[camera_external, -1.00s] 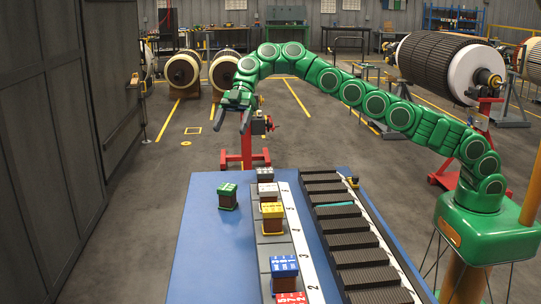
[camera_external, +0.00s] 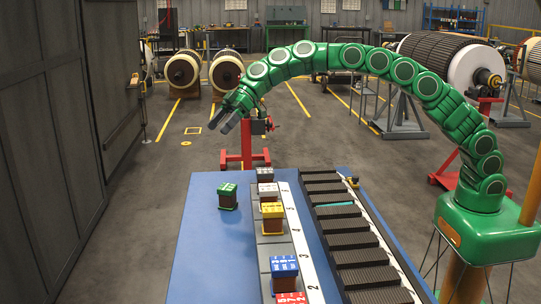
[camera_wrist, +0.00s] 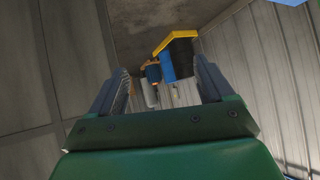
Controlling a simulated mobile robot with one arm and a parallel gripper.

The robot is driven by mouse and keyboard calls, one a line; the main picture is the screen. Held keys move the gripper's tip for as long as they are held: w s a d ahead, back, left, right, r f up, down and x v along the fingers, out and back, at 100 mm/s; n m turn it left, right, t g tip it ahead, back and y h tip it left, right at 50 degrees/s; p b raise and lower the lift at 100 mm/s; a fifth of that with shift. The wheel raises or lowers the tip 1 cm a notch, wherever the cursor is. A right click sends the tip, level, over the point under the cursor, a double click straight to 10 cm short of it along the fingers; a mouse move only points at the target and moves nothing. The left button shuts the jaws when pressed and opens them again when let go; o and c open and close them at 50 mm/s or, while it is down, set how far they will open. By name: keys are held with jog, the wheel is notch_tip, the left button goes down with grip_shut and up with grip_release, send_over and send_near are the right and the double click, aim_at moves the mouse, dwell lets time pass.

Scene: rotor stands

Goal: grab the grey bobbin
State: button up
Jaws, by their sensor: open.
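The grey bobbin (camera_external: 265,175) stands upright at the far end of the grey numbered strip on the blue table, in the external view. It has a grey top and a dark brown body. A white-topped bobbin (camera_external: 268,190) stands just in front of it. My gripper (camera_external: 222,119) is open and empty, up in the air beyond the table's far edge, above and to the left of the grey bobbin, its fingers pointing down and left. In the wrist view both fingers of my gripper (camera_wrist: 160,88) are apart with nothing held; no bobbin can be made out there.
A green-topped bobbin (camera_external: 228,196) stands alone on the left of the blue table (camera_external: 205,235). Yellow (camera_external: 272,217), blue (camera_external: 284,270) and red (camera_external: 291,298) ones line the strip toward the front. A dark slatted rack (camera_external: 360,250) lies to the right. A red stand (camera_external: 246,150) is behind the table.

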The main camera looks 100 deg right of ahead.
jog(key=s+a+m+t+h, duration=0.3)
jog(key=s+a, duration=0.1)
jog(key=s, duration=0.5)
jog(key=s+a+m+t+h, duration=0.25)
jog(key=s+a, duration=0.25)
jog(key=s, duration=0.4)
send_near(259, 175)
jog(key=shift+w+d+f+g, duration=0.25)
jog(key=shift+w+d+f, duration=0.7)
jog(key=shift+w, duration=0.1)
jog(key=shift+d+x, duration=0.1)
jog(key=shift+x, duration=1.9)
jog(key=shift+d+x, duration=0.15)
jog(key=shift+x, duration=1.8)
jog(key=shift+r, duration=0.1)
jog(key=c, duration=1.3)
jog(key=shift+o, duration=0.2)
